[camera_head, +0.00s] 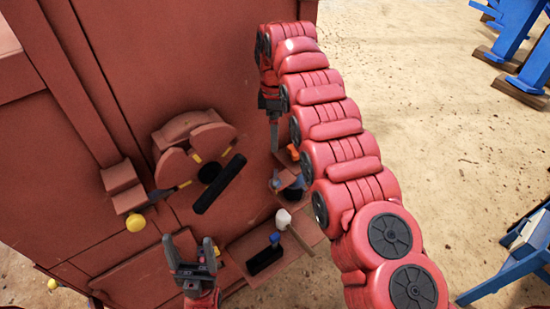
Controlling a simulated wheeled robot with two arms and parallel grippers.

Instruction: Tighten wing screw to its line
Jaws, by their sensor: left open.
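The wing screw (220,184) looks like a long black bar on a dark hub, set slantwise on a round reddish-brown plate (212,138) on the crusher's side. Short yellow marks show on the plate around the hub; I cannot tell which is its line. My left gripper (192,247) is open and empty, fingers pointing up, below the wing screw and apart from it. My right gripper (273,128) points down, right of the plate and apart from the screw. Its fingers are too small and dark to read.
The reddish-brown crusher (190,60) fills the left. A low ledge (240,245) carries a black block with a blue top (265,257) and a pale-headed mallet (284,219). Sandy floor lies right; blue frames (515,30) stand there.

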